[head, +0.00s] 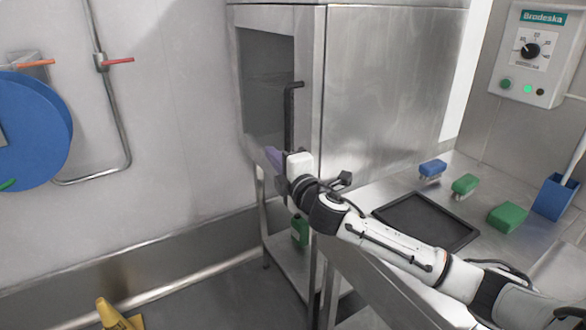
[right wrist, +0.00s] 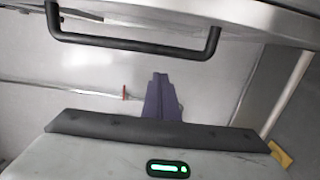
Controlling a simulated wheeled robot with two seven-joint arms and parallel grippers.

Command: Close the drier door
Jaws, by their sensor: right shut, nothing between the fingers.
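The drier (head: 385,75) is a steel box on legs in the middle of the head view. Its front door (head: 310,75) has a dark grey window panel and an upright black handle (head: 291,112). The door looks about flush with the front; I cannot tell whether a small gap is left. My right gripper (head: 274,160), with purple fingers, is just below the handle at the lower front of the door, shut and empty. In the right wrist view, the shut fingers (right wrist: 162,98) are apart from the handle (right wrist: 135,46), which crosses the top. My left gripper is out of view.
A steel counter (head: 390,190) at right bears a black tray (head: 425,221), a blue brush (head: 432,169), green brushes (head: 465,185) and a blue bin (head: 556,196). A blue hose reel (head: 40,125) hangs at left. A yellow floor sign (head: 114,314) stands at bottom left.

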